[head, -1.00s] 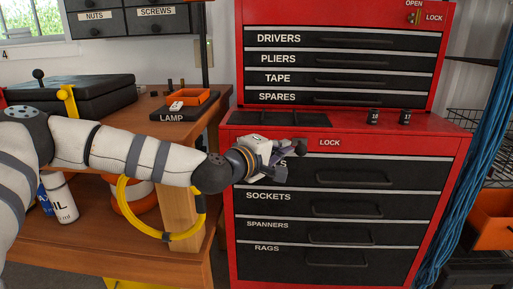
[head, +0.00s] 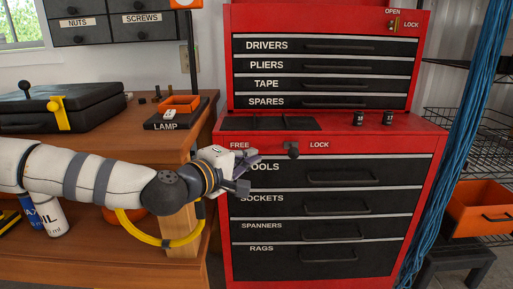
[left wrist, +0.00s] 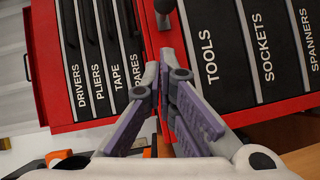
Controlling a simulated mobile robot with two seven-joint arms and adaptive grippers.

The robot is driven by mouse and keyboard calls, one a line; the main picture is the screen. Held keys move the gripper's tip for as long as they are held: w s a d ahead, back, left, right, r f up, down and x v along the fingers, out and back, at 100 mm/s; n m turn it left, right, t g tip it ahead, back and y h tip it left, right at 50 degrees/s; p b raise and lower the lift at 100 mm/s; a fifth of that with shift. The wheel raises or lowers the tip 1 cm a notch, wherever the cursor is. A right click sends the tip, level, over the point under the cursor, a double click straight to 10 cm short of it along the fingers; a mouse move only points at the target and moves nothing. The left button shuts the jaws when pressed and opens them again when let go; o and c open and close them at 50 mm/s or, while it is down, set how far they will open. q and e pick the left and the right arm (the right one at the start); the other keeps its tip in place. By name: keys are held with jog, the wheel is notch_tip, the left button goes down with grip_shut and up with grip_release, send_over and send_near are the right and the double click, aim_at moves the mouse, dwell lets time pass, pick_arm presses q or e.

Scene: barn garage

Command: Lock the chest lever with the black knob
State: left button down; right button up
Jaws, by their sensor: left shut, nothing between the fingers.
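The red tool chest (head: 428,150) has a lever with a black knob (head: 292,150) on its lower cabinet's top front strip. The knob stands between the FREE label (head: 239,145) and the LOCK label (head: 319,145). A dark knob (left wrist: 164,6) also shows at the top edge of the left wrist view. My left gripper (head: 247,170) is in front of the TOOLS drawer, left of and slightly below the knob and apart from it. In the left wrist view its fingers (left wrist: 165,82) are shut with nothing between them. My right gripper is not in view.
The upper chest has a small latch (head: 393,24) marked OPEN and LOCK. A wooden bench (head: 140,141) stands left, with a black case (head: 70,105) and an orange tray (head: 180,104). Blue cables (head: 455,150) hang right of the chest. Drawer handles protrude from its front.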

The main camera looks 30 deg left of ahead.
pick_arm(q)
jog(key=s, duration=0.4)
jog(key=shift+a+r+p, duration=0.15)
jog(key=shift+r+p, duration=0.1)
jog(key=shift+p, duration=0.1)
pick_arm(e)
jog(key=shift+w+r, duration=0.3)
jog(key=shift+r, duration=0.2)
